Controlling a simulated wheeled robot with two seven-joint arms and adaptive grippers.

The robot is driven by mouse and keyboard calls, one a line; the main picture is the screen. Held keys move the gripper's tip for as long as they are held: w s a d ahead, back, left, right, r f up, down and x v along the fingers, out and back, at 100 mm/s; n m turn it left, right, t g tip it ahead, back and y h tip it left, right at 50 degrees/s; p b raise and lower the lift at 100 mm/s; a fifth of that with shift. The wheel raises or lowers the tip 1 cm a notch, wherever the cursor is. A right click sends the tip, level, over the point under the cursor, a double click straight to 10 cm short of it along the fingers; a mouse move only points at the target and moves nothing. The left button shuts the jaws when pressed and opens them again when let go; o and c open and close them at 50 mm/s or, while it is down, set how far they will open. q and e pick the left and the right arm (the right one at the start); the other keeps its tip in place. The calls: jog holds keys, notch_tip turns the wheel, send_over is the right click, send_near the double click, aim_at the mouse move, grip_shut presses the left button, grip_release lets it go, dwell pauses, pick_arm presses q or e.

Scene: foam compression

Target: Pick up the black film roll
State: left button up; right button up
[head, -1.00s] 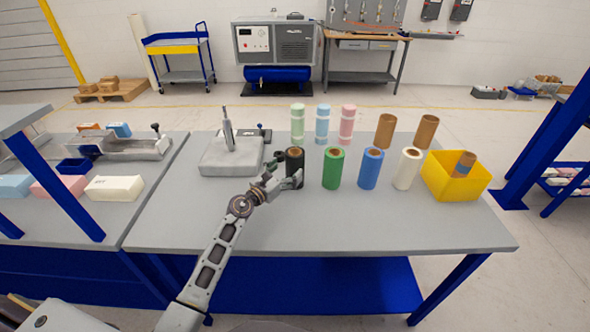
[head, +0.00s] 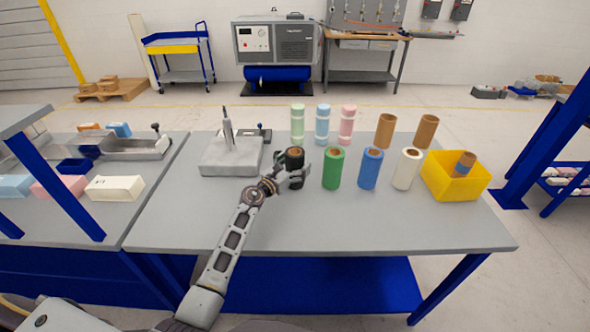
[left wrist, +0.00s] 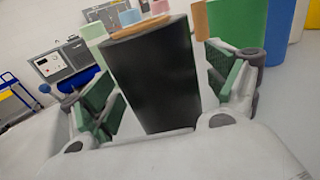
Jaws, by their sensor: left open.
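The black film roll (head: 295,158) stands upright on the grey table, at the left end of a row of rolls. It also shows large in the left wrist view (left wrist: 153,78), between the two green-padded fingers. My left gripper (head: 291,176) is at the roll on its near side, with its fingers around the roll's sides. In the left wrist view the left gripper (left wrist: 165,92) is open, with a gap visible on the right side of the roll. The right gripper is not in view.
A green roll (head: 333,168), a blue roll (head: 370,168) and a white roll (head: 407,169) stand to the right. A yellow bin (head: 452,187) holds a roll farther right. A grey block device (head: 231,157) stands to the left. The table front is clear.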

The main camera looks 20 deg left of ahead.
pick_arm(q)
jog(key=shift+w, duration=0.15)
jog(key=shift+c, duration=0.5)
jog(key=c, duration=1.3)
jog(key=shift+r, duration=0.2)
jog(key=shift+r+p, duration=0.5)
jog(key=shift+r, duration=0.4)
notch_tip(320, 180, up, 8)
jog(key=p, duration=0.2)
